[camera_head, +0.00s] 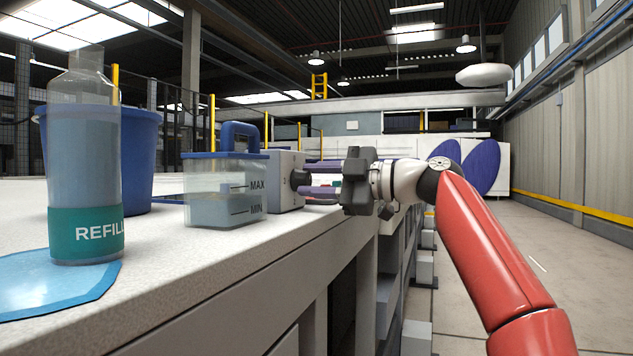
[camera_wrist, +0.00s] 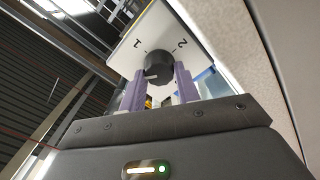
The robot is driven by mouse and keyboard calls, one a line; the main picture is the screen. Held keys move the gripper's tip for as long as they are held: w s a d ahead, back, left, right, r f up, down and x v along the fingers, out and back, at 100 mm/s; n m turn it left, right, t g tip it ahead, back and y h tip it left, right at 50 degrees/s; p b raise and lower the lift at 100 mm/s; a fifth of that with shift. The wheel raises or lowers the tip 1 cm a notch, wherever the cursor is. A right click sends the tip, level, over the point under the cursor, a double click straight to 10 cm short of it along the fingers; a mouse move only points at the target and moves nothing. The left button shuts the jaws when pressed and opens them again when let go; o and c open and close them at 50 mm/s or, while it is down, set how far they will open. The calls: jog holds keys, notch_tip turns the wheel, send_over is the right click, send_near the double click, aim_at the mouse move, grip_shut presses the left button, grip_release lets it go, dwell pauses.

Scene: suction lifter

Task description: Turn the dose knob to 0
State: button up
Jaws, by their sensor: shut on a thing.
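The dose knob (camera_wrist: 158,66) is a round dark knob on the white face of a dosing box (camera_wrist: 190,35). In the head view the knob (camera_head: 298,179) shows on the right side of the box (camera_head: 286,160). Marks 1 and 2 are readable on the face; I see no 0, and the fingers cover part of the face. A pale mark on the knob sits at its lower left in the wrist view. My gripper (camera_wrist: 158,80) has its two purple fingers on either side of the knob, shut on it. My gripper also shows in the head view (camera_head: 308,179).
A clear tank (camera_head: 225,207) with a blue lid and handle, marked MAX and MIN, stands left of the box. A refill bottle (camera_head: 85,170) on a blue mat (camera_head: 45,283) and a blue bucket (camera_head: 143,160) stand further left. The bench edge runs below my gripper.

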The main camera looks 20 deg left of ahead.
jog(key=n, duration=0.6)
jog(key=shift+f, duration=0.15)
jog(key=shift+n, duration=0.3)
jog(key=o, duration=1)
jog(key=shift+s+d+b, duration=0.15)
jog(key=shift+d+b, duration=0.4)
jog(key=shift+d, duration=1.4)
jog(key=shift+s+d+b, duration=0.15)
jog(key=shift+d+b, duration=0.35)
jog(key=shift+d, duration=1.45)
